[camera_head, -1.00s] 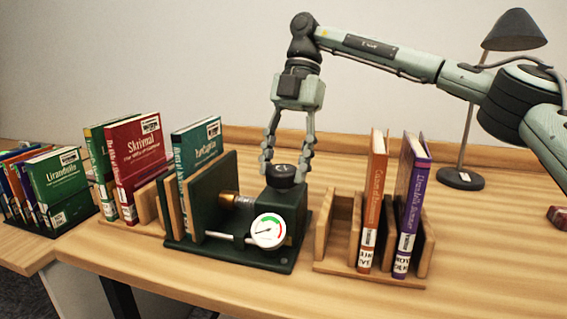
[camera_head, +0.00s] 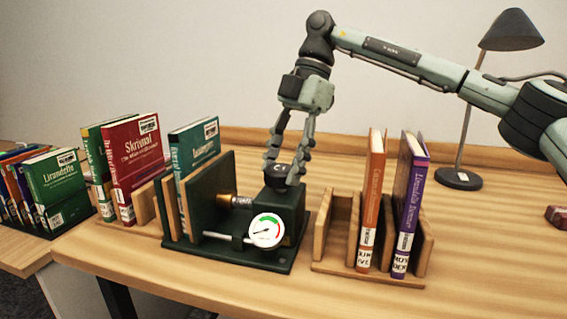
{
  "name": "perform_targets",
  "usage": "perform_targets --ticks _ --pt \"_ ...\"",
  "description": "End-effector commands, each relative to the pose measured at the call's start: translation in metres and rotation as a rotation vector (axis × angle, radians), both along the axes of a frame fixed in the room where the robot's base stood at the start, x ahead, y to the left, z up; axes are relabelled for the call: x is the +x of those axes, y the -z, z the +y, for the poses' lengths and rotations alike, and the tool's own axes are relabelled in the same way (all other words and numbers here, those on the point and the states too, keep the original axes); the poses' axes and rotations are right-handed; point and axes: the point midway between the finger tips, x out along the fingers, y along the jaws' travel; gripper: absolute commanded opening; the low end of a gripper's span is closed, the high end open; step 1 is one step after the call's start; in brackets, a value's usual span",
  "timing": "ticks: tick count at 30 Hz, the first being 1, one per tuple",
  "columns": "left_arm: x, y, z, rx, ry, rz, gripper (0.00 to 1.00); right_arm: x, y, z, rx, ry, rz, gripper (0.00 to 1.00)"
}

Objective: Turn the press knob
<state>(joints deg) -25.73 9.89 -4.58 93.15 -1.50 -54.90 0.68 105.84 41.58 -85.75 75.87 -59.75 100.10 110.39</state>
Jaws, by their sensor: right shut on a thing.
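The press (camera_head: 208,250) is a dark green device on the wooden table, with a round white gauge (camera_head: 266,230) on its front and a brass-coloured fitting on its side. Its black knob (camera_head: 278,176) sits on top of the green block. My right gripper (camera_head: 281,174) points down from above, its two fingers shut around the knob, one on each side. A teal book (camera_head: 195,150) stands in the press between its plates. The gauge needle points to the left side of the dial. My left gripper is not in view.
A wooden rack (camera_head: 340,266) with an orange book and a purple book stands right of the press. Green and red books (camera_head: 137,165) stand to its left. A desk lamp (camera_head: 458,179) stands behind. The table's right side is mostly clear.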

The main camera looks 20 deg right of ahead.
Motion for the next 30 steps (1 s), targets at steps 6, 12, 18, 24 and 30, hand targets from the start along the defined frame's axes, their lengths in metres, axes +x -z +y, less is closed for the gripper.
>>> perform_targets --ticks 6,12,18,24,30 --pt "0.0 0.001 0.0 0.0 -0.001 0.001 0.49 -0.001 0.002 0.0 -0.003 -0.002 0.004 0.52" --pt "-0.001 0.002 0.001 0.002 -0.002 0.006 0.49 0.0 0.001 0.0 -0.002 -0.002 0.002 0.7" --pt "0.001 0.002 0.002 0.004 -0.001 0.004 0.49 0.0 0.0 0.0 -0.001 -0.002 0.001 0.7" --pt "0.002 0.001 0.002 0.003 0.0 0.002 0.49 0.002 -0.014 -0.005 0.0 -0.001 -0.002 0.7" --pt "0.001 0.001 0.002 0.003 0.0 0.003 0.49 0.008 -0.052 -0.019 0.001 0.001 -0.002 0.7"
